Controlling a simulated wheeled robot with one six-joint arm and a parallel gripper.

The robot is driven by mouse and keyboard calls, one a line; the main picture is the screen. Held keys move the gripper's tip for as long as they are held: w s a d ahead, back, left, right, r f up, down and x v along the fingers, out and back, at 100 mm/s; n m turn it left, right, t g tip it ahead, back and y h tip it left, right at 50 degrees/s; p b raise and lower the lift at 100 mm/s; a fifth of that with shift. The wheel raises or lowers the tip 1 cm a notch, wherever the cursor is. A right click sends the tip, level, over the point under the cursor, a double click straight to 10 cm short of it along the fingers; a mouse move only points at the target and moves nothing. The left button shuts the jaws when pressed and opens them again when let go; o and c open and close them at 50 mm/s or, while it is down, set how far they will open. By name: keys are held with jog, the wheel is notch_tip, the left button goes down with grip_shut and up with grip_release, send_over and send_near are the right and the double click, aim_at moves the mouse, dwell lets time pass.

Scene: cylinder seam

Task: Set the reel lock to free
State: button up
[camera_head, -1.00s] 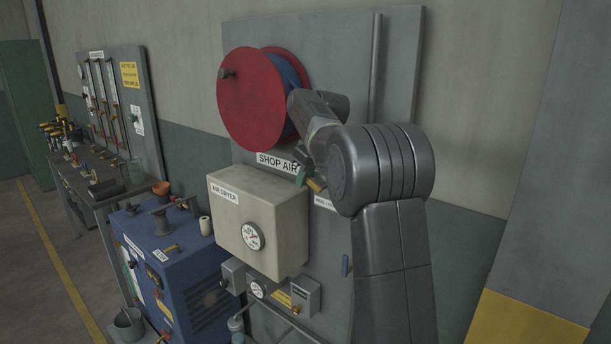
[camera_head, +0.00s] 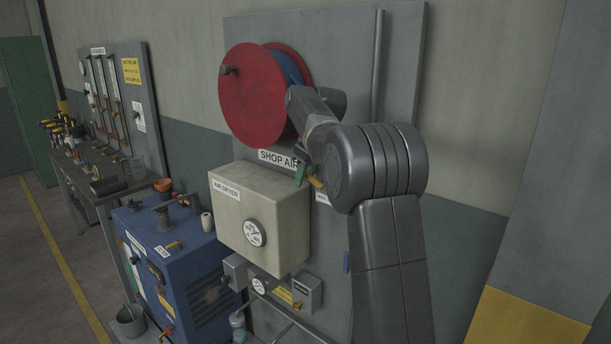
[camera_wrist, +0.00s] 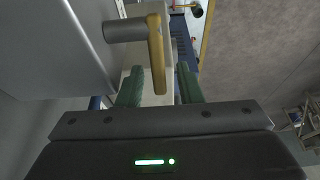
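The hose reel has a red disc (camera_head: 248,100) with blue hose (camera_head: 288,68) behind it, high on the grey panel. A yellow lever (camera_head: 318,183) shows below the reel, partly hidden by my arm; I take it for the reel lock. In the wrist view the yellow lever (camera_wrist: 157,55) sits on a grey round shaft (camera_wrist: 124,30). My gripper (camera_wrist: 161,80) is open, its green fingers on either side of the lever's free end, with gaps visible. In the head view a green finger (camera_head: 301,172) shows beside the lever. I cannot read any lock marking.
The cream air dryer box (camera_head: 260,215) with a gauge stands just below and left of my gripper. A SHOP AIR label (camera_head: 277,159) is above it. A blue machine (camera_head: 185,265) and a cluttered bench (camera_head: 90,180) are further left. Small grey boxes (camera_head: 308,293) sit below.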

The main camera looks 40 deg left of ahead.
aim_at(319, 181)
jog(key=v, duration=1.3)
jog(key=shift+r, duration=0.35)
jog(key=shift+d+f, duration=0.1)
jog(key=x, duration=1.3)
jog(key=shift+f, duration=0.25)
jog(key=shift+r, duration=0.1)
